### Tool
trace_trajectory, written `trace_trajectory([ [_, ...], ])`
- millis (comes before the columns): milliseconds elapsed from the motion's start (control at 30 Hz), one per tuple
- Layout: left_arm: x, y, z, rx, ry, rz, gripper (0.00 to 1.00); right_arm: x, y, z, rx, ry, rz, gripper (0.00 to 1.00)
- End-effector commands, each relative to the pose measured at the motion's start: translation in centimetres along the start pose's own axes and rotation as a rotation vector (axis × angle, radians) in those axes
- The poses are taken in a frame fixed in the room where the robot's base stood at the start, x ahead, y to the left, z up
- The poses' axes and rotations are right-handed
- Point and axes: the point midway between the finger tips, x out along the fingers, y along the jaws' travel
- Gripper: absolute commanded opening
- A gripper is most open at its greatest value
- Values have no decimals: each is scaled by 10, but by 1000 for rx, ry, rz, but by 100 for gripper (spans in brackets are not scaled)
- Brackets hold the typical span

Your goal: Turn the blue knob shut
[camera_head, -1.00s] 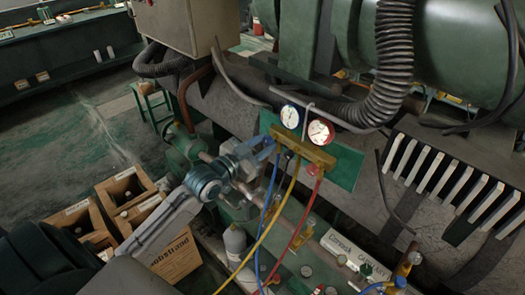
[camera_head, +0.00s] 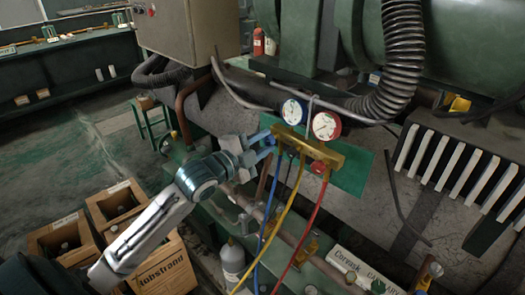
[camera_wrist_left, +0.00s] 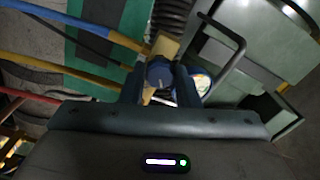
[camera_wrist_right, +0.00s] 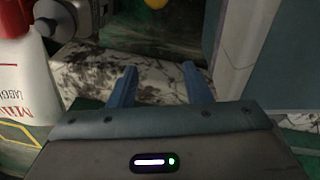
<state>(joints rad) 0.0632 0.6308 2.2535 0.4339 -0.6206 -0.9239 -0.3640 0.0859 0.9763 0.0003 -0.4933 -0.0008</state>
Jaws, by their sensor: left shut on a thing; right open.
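The blue knob (camera_wrist_left: 159,72) sits at the end of the brass manifold, between my left gripper's two fingers in the left wrist view. My left gripper (camera_head: 268,146) is shut on it at the manifold's left end. The brass manifold (camera_head: 310,149) carries a blue-rimmed gauge (camera_head: 293,111) and a red-rimmed gauge (camera_head: 326,125). Blue, yellow and red hoses hang below it. In the head view the fingers mostly hide the knob. My right gripper (camera_wrist_right: 170,85) is open and empty in the right wrist view, with a pale, dark-speckled surface beyond its fingers.
A green plate (camera_head: 351,172) is behind the manifold. A thick ribbed black hose (camera_head: 402,60) hangs at upper right. Wooden crates (camera_head: 165,270) stand at lower left. A grey bottle (camera_head: 232,262) stands below the manifold. A white-and-red container (camera_wrist_right: 25,90) is left of my right gripper.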

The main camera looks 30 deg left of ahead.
Motion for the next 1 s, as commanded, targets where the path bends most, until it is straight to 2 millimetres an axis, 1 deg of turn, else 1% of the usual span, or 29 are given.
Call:
trace_trajectory([
  [33,0,3,1,44,0,0,6,-1,-1,-10,-1,8,0,45],
  [100,0,3,1,109,0,0,6,-7,-2,-22,-2,12,-1,45],
  [300,0,2,1,285,-1,1,6,-24,-3,-49,-4,18,-1,45],
  [400,0,2,1,362,0,1,6,-32,-4,-58,-5,21,-1,45],
  [700,0,2,1,524,0,3,6,-50,-4,-76,-7,27,-2,45],
  [1000,0,1,0,583,0,3,6,-57,-5,-81,-8,27,-2,45],
])
